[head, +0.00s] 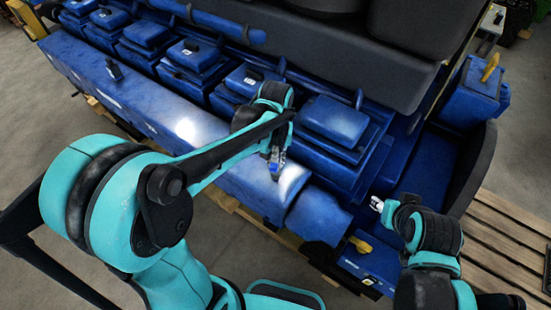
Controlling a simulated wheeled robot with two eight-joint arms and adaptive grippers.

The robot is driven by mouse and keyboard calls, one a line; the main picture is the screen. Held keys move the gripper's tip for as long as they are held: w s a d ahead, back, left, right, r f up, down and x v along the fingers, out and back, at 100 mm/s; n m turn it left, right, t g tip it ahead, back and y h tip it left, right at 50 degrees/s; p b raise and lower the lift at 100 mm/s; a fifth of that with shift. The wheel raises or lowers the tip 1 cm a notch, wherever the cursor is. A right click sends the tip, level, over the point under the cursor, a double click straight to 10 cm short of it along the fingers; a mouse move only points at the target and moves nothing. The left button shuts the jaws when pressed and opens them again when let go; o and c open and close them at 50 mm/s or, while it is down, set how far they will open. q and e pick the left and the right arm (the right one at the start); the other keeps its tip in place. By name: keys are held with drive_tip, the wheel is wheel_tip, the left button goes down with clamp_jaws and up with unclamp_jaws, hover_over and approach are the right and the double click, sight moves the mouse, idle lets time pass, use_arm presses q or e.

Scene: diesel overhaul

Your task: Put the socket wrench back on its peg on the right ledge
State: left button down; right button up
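I cannot make out the socket wrench or its peg for certain. A small yellow piece (361,244) lies on a low blue ledge (372,263) at the lower right, below my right gripper. My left gripper (277,170) points down over the front edge of the blue engine. A small blue patch shows at its fingers; I cannot tell whether it holds anything. My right gripper (377,203) points left, above and beside the low blue ledge, apart from the yellow piece. Its fingers are too small to read.
The long blue engine (135,95) with several box-shaped covers fills the middle. A small dark part (113,70) stands on its front ledge. A yellow handle (490,67) tops a blue box at the upper right. A wooden pallet (505,240) lies at the right.

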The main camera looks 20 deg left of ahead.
use_arm(q)
drive_tip(key=shift+f, duration=0.1)
drive_tip(key=shift+f+b, duration=1.1)
drive_tip(key=shift+f, duration=0.05)
drive_tip(key=c, duration=0.9)
unclamp_jaws()
drive_tip(key=shift+r, duration=0.1)
wheel_tip(320, 180, up, 9)
drive_tip(key=p, duration=0.6)
drive_tip(key=shift+p, duration=0.3)
